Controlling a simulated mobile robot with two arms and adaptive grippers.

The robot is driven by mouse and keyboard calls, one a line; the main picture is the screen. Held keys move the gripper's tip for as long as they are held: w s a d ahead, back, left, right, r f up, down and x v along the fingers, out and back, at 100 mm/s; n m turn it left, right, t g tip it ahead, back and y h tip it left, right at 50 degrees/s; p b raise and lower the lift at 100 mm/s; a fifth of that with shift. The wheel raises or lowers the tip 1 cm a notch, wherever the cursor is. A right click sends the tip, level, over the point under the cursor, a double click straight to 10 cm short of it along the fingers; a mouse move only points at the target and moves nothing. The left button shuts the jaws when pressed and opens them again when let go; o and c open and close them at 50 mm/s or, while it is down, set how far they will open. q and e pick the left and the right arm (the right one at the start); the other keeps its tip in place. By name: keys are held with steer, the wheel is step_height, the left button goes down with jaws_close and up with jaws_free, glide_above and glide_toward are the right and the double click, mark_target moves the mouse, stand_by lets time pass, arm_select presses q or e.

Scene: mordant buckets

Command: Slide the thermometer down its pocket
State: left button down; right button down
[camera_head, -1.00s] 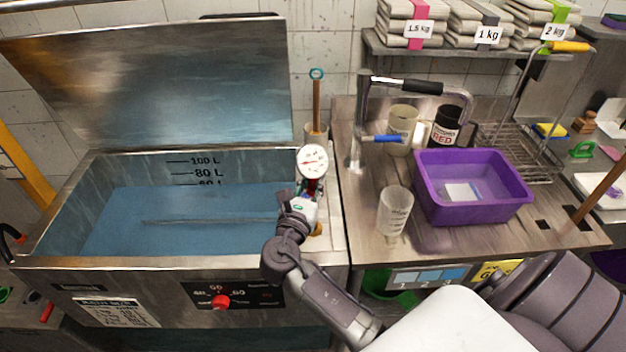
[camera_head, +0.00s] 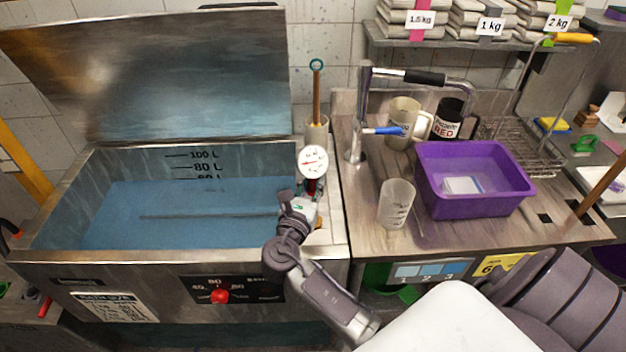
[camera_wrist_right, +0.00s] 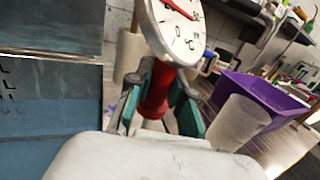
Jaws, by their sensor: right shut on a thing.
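The thermometer (camera_head: 313,161) has a round white dial with a red needle and a red neck below it. It stands upright at the right rim of the vat (camera_head: 322,240). My right gripper (camera_head: 312,190) is shut on the thermometer's red neck, just under the dial. The right wrist view shows the dial (camera_wrist_right: 174,28) close up, with the green-padded fingers (camera_wrist_right: 158,100) on both sides of the red neck. The pocket and the lower stem are hidden behind my gripper and wrist. My left gripper is not in view.
Blue liquid (camera_head: 170,215) fills much of the vat, whose lid (camera_head: 150,75) stands open. A holder with a wooden stick (camera_head: 316,95) stands behind the thermometer. To the right are a clear beaker (camera_head: 396,203), a purple basin (camera_head: 475,207) and a tap (camera_head: 360,120).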

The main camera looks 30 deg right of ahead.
step_height(320, 180, down, 10)
steer(key=b, duration=0.6)
steer(key=shift+f+b, duration=0.25)
steer(key=shift+b, duration=0.1)
stand_by(2.8)
steer(key=c, duration=1)
jaws_free()
steer(key=shift+o, duration=0.2)
steer(key=shift+s, duration=0.1)
steer(key=shift+s+a+f, duration=0.1)
steer(key=shift+s+a, duration=0.1)
steer(key=shift+a, duration=0.1)
steer(key=v, duration=1.1)
steer(key=shift+a, duration=0.15)
